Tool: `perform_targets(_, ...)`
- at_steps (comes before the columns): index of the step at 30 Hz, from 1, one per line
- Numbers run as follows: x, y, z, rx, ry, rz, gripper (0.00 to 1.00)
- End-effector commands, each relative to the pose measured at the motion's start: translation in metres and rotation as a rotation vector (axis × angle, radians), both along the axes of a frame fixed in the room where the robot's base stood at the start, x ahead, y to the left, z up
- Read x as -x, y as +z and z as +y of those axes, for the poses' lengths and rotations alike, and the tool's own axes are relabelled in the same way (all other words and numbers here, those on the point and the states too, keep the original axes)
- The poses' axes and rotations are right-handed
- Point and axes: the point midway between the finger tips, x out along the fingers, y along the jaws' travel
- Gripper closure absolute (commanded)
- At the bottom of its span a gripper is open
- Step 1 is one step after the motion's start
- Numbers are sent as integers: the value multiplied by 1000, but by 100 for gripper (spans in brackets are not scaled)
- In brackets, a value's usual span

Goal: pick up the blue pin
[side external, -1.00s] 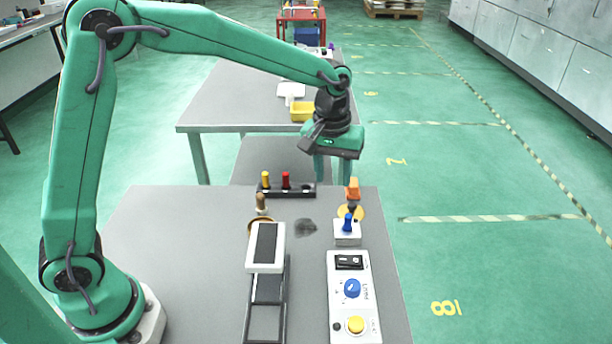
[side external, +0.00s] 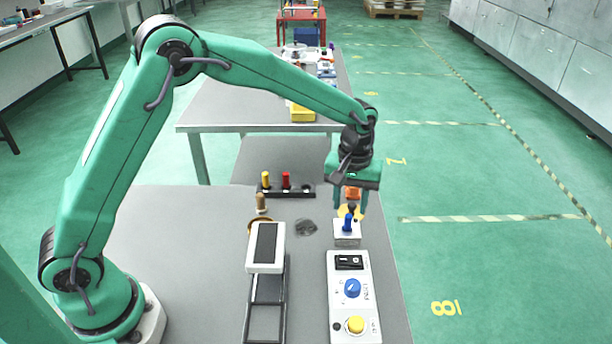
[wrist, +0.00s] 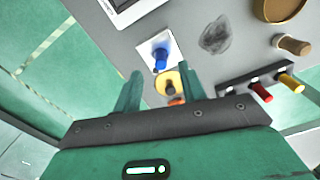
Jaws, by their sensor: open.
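The blue pin (side external: 347,223) stands upright in a small white block (side external: 347,240) near the right edge of the grey table. In the wrist view the blue pin (wrist: 160,57) shows on its white block (wrist: 175,49), beyond the fingertips and roughly between them. My gripper (side external: 350,208) is open and empty, above and a little behind the pin in the side view. Its two green fingers (wrist: 162,82) are spread apart in the wrist view. No contact with the pin shows.
An orange-topped item (side external: 352,193) on a yellow disc (wrist: 172,82) stands close behind the pin. A black rack (side external: 288,192) holds yellow and red pins. A white control panel (side external: 352,290) and a white-topped stand (side external: 266,248) are in front. A dark stain (side external: 306,229) marks the table.

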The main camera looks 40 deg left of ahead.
Motion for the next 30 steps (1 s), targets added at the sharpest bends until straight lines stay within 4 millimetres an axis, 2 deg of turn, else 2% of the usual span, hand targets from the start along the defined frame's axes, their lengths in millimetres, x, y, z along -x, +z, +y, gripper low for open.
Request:
perform_targets(8,0,-6,0,0,0,0,59)
perform_targets(21,-1,-49,1,0,0,1,59)
perform_targets(30,-1,-53,1,0,0,0,59)
